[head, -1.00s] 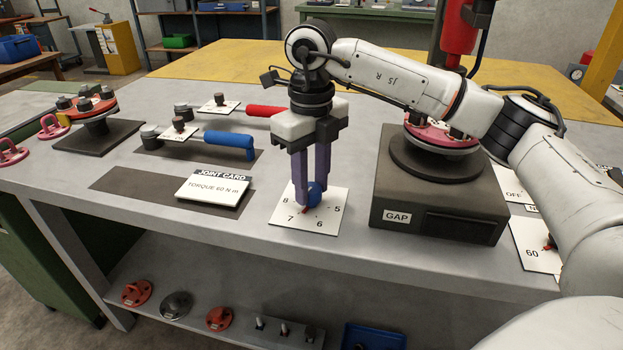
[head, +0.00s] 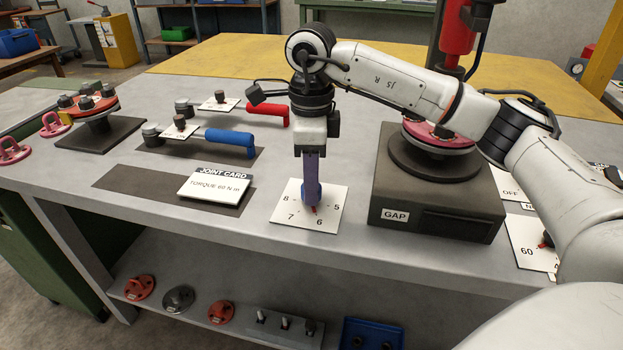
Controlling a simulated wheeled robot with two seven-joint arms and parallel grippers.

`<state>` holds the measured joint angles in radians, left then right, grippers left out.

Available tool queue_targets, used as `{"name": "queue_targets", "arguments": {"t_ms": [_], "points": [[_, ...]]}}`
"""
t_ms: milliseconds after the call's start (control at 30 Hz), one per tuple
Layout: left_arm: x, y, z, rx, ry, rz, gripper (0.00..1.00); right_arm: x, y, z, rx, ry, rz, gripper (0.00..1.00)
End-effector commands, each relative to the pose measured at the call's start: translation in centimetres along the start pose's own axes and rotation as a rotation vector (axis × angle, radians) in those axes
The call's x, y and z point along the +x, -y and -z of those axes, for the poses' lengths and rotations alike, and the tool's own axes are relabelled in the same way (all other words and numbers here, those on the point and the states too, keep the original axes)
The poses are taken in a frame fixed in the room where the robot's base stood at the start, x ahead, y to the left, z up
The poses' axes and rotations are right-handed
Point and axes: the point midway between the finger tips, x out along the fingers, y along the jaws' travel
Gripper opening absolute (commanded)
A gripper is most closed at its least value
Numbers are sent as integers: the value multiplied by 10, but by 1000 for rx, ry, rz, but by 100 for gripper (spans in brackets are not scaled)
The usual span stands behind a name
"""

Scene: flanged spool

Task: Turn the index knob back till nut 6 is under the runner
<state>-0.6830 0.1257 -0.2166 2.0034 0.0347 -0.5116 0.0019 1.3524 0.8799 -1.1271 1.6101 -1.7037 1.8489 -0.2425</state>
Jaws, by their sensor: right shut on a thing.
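The index knob (head: 312,194) is blue and stands on a white dial plate (head: 291,213) with the numbers 8, 7, 6 and 5 showing. My right gripper (head: 312,190) points straight down and is shut on the knob, its fingers seen nearly edge-on. The knob's small red pointer (head: 315,210) is directed at the 6. The red flanged spool (head: 436,135) sits on a round dark base on the grey block marked GAP (head: 440,205). My right arm covers much of its top, so its nuts and which one is under the red runner (head: 459,35) are hidden. My left gripper is out of view.
Left of the dial lie a joint card reading torque 60 N m (head: 215,187), a blue-handled wrench (head: 230,140) and a red-handled one (head: 268,113). Another red flange with nuts (head: 88,104) stands at the far left. A second dial (head: 528,240) is at the right.

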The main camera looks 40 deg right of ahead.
Motion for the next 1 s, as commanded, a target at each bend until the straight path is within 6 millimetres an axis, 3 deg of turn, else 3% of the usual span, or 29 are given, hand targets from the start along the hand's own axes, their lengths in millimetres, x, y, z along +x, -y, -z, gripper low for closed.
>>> {"name": "queue_targets", "arguments": {"t_ms": [600, 633, 733, 1000], "points": [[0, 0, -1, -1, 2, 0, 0, -1, 0, -1, -46, 5, 3, 8], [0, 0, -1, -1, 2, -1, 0, -1, 0, -1, -46, 5, 3, 32], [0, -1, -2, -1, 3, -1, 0, -1, 0, -1, -46, 4, 2, 49], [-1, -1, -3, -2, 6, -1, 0, -1, 0, -1, -45, 2, 1, 49]]}}
